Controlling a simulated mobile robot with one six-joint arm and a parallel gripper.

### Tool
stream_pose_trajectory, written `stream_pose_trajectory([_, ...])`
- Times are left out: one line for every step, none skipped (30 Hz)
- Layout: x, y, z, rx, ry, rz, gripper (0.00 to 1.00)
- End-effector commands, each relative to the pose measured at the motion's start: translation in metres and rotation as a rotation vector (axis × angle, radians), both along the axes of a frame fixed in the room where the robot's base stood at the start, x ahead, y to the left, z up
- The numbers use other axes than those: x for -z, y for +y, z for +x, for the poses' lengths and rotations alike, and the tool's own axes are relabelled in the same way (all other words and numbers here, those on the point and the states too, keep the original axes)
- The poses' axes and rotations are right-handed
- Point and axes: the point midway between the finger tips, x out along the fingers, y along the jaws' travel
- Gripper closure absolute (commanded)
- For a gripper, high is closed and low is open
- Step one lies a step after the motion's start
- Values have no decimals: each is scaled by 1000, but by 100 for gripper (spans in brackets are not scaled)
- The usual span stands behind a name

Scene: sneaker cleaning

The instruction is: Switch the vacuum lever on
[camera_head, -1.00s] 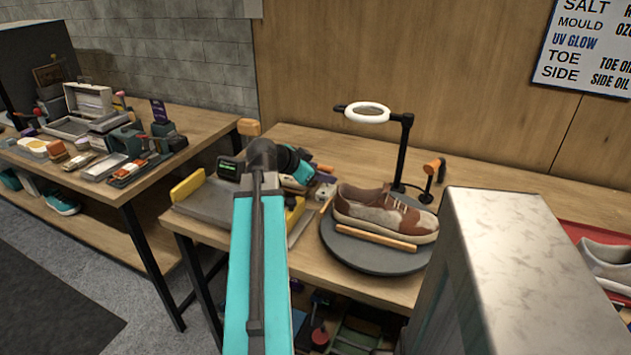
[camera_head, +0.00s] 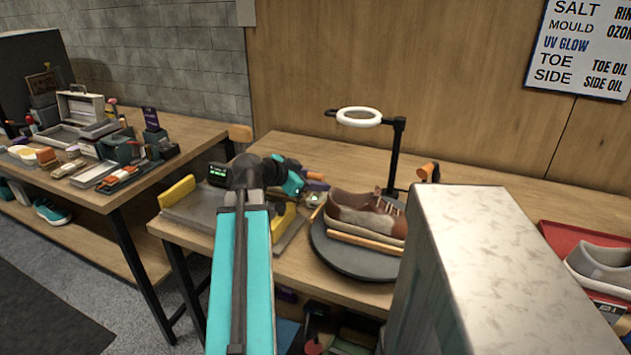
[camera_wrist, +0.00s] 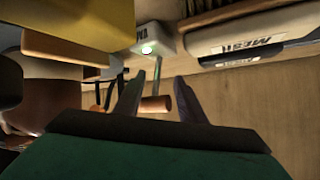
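In the wrist view the vacuum lever is a thin metal rod (camera_wrist: 157,72) ending in an orange-brown cylindrical handle (camera_wrist: 156,104). It joins a pale box (camera_wrist: 153,28) with dark lettering, hard to read, and a lit green light (camera_wrist: 148,50). My gripper (camera_wrist: 159,92) is open, its two dark fingers apart on either side of the handle in the picture. I cannot tell whether either finger touches it. In the head view my gripper (camera_head: 298,186) is over the bench beside a small orange cylinder (camera_head: 315,177), which may be the same handle.
A brown and cream sneaker (camera_head: 365,216) rests on a round grey turntable (camera_head: 355,262) just right of my gripper. A ring lamp (camera_head: 359,117) stands behind it. A tall marble-topped block (camera_head: 500,250) blocks the front right. A yellow block (camera_wrist: 75,30) is close in the wrist view.

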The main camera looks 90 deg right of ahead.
Motion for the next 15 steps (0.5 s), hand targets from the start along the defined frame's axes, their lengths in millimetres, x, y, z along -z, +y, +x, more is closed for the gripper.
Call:
stream_pose_trajectory([-1,1,-3,6,3,-1,56])
stream_pose_trajectory([-1,1,-3,6,3,-1,54])
stream_pose_trajectory([-1,1,-3,5,2,-1,54])
stream_pose_trajectory([-1,0,-3,5,1,-2,54])
stream_pose_trajectory([-1,0,-3,5,1,-2,54])
stream_pose_trajectory([-1,0,-3,4,0,-1,54])
stream_pose_trajectory([-1,-1,-3,4,0,-2,54])
stream_pose_trajectory([-1,-1,-3,4,0,-2,54])
stream_pose_trajectory([0,-1,-3,3,-1,-3,54])
stream_pose_trajectory([0,-1,-2,3,-2,-3,54])
stream_pose_trajectory([0,-1,-2,3,-2,-3,54])
stream_pose_trajectory([0,-1,-2,2,-2,-3,54])
stream_pose_trajectory([0,-1,-2,2,-2,-3,54])
stream_pose_trajectory([0,-1,-2,2,-2,-3,54])
stream_pose_trajectory([-1,-1,-1,1,-2,-4,54])
